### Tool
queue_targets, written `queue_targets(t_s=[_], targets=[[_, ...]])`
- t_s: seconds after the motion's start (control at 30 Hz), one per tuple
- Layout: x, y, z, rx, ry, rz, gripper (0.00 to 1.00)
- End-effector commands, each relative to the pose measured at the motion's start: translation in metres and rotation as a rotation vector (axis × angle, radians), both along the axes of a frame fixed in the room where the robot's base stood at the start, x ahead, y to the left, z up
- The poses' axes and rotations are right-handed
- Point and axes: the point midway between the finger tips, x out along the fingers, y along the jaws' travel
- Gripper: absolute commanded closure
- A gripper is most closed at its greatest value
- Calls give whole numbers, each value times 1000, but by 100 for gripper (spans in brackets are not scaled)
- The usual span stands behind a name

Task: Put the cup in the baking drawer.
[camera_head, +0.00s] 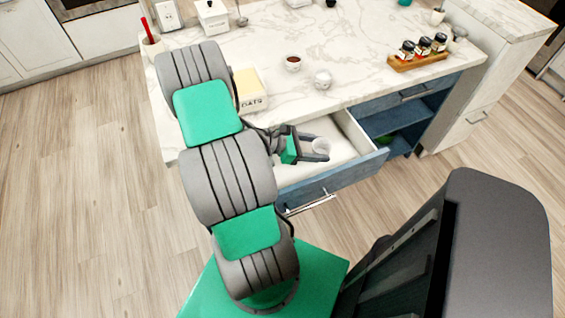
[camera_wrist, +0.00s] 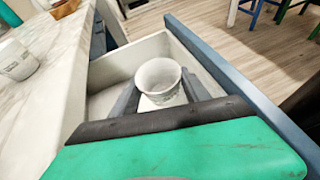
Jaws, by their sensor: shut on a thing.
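A white cup (camera_wrist: 158,78) is held between the two fingers of my gripper (camera_wrist: 160,98), with its open mouth facing up in the wrist view. In the head view the cup (camera_head: 321,146) shows at the tips of my gripper (camera_head: 316,148), over the open drawer. The drawer (camera_head: 372,163) is pulled out from the blue counter, with a white inside and a blue front. In the wrist view the drawer's pale wall (camera_wrist: 128,56) lies just beyond the cup. I cannot tell how high the cup is above the drawer floor.
The marble counter (camera_head: 340,50) is beside the drawer. On it stand a small white cup (camera_head: 323,79), a bowl with dark contents (camera_head: 293,63), a yellow-and-white canister (camera_head: 252,90) and a wooden rack of jars (camera_head: 418,56). A blue open shelf (camera_head: 390,120) is right of the drawer.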

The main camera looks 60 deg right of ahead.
Motion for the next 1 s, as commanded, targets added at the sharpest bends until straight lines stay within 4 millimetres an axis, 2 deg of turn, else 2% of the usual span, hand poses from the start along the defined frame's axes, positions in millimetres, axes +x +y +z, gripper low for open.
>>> queue_targets(t_s=[0.1, 0.4, 0.5, 0.67, 0.7, 0.9, 1.0], targets=[[2, 1, -30, 4, 3, 8, 97], [4, 2, -80, 3, 1, 12, 97], [4, 1, -88, 2, -1, 10, 100], [3, 1, -88, 4, -3, 9, 100], [3, 2, -89, 6, -3, 8, 44], [3, 1, -88, 4, -3, 7, 27], [3, 1, -88, 3, -3, 7, 26]])
